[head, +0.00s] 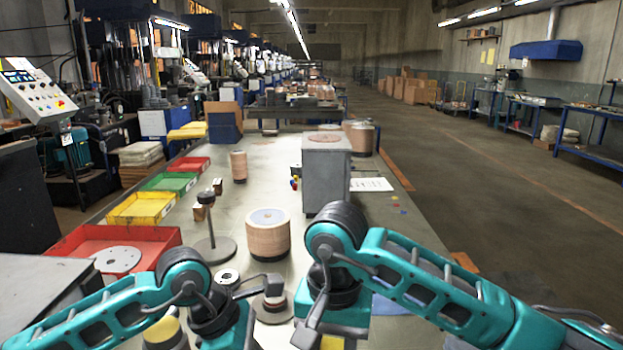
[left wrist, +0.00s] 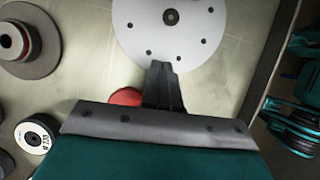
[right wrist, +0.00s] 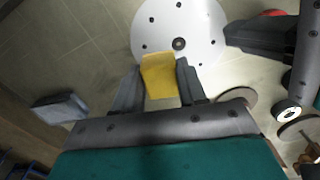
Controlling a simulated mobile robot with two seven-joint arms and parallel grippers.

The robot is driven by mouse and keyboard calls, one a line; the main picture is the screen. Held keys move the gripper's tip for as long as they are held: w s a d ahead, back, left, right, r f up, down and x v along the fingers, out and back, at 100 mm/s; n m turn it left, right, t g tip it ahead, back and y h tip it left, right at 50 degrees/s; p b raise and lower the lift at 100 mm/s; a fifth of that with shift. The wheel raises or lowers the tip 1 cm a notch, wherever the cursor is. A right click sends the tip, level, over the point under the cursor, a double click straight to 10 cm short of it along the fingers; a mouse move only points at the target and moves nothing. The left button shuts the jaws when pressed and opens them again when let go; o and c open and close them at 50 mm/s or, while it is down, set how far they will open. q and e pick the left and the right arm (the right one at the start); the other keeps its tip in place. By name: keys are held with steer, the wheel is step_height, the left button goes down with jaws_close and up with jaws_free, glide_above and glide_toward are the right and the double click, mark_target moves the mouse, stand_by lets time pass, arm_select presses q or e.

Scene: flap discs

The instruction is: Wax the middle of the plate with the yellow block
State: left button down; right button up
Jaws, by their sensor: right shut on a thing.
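The plate is a pale grey disc with a centre hole and a ring of small holes; it lies at the top of the left wrist view (left wrist: 200,38) and of the right wrist view (right wrist: 192,22). My right gripper (right wrist: 160,80) is shut on the yellow block (right wrist: 160,74), whose far end overlaps the plate's near edge in that view; I cannot tell whether they touch. My left gripper (left wrist: 163,72) has its fingers together, with nothing visible between them, its tips over the plate's near edge. The plate is not clearly visible in the head view.
A red round thing (left wrist: 126,97) lies beside my left fingers. A grey block (right wrist: 60,108) lies left of my right gripper. Red (head: 68,240), yellow (head: 142,208) and green trays line the table's left side. A disc stack (head: 268,238) and grey box (head: 326,180) stand beyond my arms.

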arm_select(q)
steer(key=shift+f, duration=1)
